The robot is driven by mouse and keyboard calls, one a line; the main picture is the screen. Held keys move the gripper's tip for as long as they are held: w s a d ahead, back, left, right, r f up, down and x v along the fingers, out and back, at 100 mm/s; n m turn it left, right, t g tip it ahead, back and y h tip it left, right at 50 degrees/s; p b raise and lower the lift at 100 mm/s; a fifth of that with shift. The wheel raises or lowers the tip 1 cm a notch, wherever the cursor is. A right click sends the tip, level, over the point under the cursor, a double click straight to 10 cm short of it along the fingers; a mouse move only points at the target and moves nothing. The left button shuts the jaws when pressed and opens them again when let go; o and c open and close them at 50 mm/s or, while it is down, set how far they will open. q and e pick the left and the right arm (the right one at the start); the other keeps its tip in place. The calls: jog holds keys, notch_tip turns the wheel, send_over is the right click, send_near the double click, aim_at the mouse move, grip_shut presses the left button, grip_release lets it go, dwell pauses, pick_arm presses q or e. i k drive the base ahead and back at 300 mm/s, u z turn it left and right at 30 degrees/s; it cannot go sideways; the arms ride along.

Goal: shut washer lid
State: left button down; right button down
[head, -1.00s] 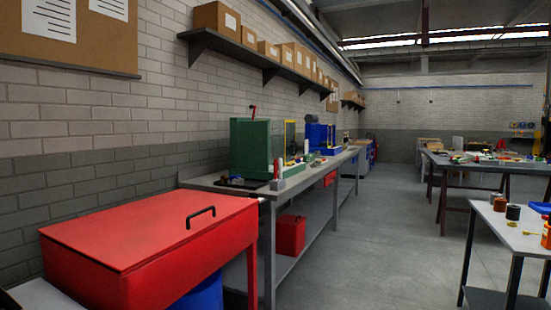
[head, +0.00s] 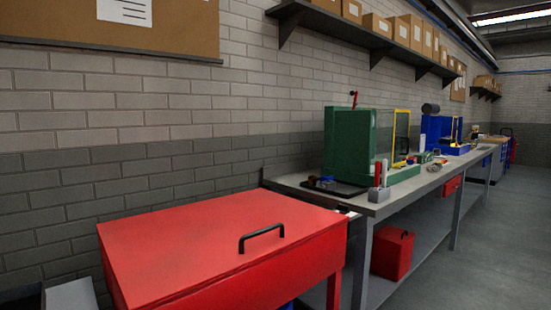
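The red washer (head: 150,292) stands at the lower left of the head view, against the brick wall. Its flat red lid (head: 205,232) lies down over the top, with a black handle (head: 261,238) near the front edge. I see no open gap at the lid's edge from here. Neither of my grippers is in view.
A long grey workbench (head: 375,207) runs to the right of the washer, with a green machine (head: 350,143) and a blue machine (head: 440,131) on it. A red bin (head: 391,254) is on its lower shelf. The floor at right (head: 480,260) is clear.

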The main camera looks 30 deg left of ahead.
aim_at(157, 258)
jog(key=u, duration=0.75)
jog(key=i, duration=0.8)
jog(key=u, duration=0.75)
